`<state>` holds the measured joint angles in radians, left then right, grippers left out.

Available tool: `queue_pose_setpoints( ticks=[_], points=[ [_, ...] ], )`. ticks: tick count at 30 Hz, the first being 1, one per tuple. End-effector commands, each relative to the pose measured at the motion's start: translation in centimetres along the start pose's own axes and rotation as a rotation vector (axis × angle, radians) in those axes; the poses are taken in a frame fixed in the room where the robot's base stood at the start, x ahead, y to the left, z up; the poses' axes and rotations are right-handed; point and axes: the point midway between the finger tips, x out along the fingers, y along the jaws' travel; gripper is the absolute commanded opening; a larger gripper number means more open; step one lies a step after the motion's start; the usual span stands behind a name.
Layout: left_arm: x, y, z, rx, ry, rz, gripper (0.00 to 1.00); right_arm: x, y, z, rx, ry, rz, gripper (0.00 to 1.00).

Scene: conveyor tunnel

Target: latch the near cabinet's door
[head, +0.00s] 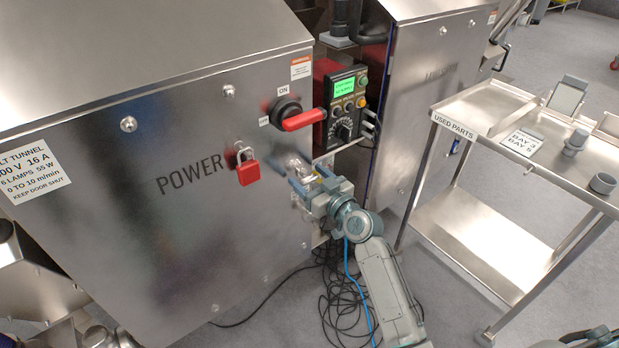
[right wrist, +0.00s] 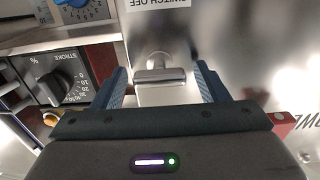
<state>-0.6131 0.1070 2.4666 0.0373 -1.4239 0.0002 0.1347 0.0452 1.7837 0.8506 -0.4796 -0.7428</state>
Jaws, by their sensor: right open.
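The near cabinet's steel door (head: 120,215) bears the word POWER and fills the left of the head view. A shiny metal latch (head: 299,165) sits at its right edge, below the red switch handle. My right gripper (head: 304,182) is open at the latch. In the right wrist view the latch (right wrist: 160,77) lies between the two spread fingers of that gripper (right wrist: 165,85), with gaps on both sides. I cannot tell whether the latch is fastened. My left gripper does not show.
A red padlock (head: 248,170) and a red rotary switch handle (head: 302,120) are close to my right gripper. A control box (head: 347,100) is just behind. A steel cart (head: 480,125) stands at the right. Black cables (head: 345,300) lie on the floor.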

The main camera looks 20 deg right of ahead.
Motion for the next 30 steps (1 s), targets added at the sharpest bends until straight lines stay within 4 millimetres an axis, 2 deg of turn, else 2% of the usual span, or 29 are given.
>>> queue_pose_setpoints(
  ticks=[8,11,15,23,30],
  points=[
    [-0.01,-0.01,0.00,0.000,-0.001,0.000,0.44,0.19,0.00,0.04,0.000,-0.001,0.000,0.67],
    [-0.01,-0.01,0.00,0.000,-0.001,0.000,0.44,0.18,0.01,0.04,0.000,-0.001,0.000,0.52],
    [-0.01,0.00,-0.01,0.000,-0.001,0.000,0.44,0.18,0.01,0.04,0.000,-0.001,0.000,0.24],
    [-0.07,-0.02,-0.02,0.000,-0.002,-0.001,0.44,0.17,0.02,0.04,0.016,-0.001,0.000,0.23],
    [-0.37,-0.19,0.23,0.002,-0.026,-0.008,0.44,0.16,0.07,0.01,0.120,-0.001,0.000,0.23]
  ],
)
